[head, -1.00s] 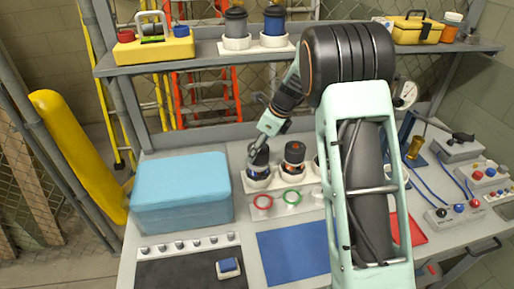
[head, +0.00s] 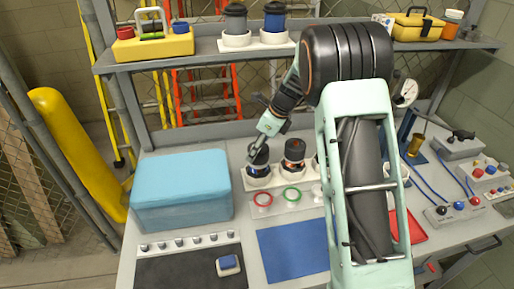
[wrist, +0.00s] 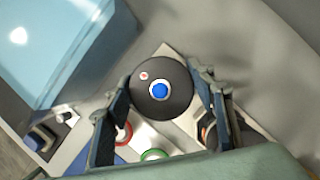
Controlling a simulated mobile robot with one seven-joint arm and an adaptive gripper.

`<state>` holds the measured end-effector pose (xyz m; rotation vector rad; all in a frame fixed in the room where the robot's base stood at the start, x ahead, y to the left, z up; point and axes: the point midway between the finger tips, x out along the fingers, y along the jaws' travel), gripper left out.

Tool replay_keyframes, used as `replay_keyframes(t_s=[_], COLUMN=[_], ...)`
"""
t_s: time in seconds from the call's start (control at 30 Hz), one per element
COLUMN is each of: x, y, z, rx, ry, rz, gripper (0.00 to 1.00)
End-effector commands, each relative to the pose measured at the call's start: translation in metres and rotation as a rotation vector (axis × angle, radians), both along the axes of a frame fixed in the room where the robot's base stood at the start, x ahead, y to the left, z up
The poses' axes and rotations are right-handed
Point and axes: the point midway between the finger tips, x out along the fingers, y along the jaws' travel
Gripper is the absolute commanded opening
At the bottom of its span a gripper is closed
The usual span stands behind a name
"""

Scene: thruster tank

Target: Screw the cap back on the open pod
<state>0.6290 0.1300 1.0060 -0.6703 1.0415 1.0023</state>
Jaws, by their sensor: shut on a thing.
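My gripper (head: 257,148) is over the left pod (head: 258,171) on the bench, with its fingers pointing down. It is shut on a round black cap (wrist: 176,103) with a blue centre and a small pale-red mark. In the wrist view, one finger is on each side of the cap. I cannot tell how far the cap is threaded. A second pod (head: 294,155) with a dark top and orange band stands to the right.
A blue box (head: 180,190) stands close on the left. A red ring (head: 262,199) and a green ring (head: 291,195) lie in front of the rack. A blue mat (head: 293,252) is nearer. A shelf (head: 200,55) with spare pods is above; my arm hides the rack's right part.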

Motion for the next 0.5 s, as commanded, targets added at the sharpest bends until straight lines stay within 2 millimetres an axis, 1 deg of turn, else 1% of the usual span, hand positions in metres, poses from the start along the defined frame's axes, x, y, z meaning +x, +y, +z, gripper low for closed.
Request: replay_keyframes(t_s=[0.2, 0.4, 0.43, 0.5], x=[-0.0002, 0.0, 0.0, 0.0], y=[0.0001, 0.0, 0.0, 0.0], z=[-0.005, -0.0039, -0.0039, -0.0038], rx=[0.001, 0.0, 0.0, 0.0], ry=[0.001, 0.0, 0.0, 0.0], rz=[-0.001, 0.0, 0.0, 0.0], gripper=[0.23, 0.23, 0.54, 0.61])
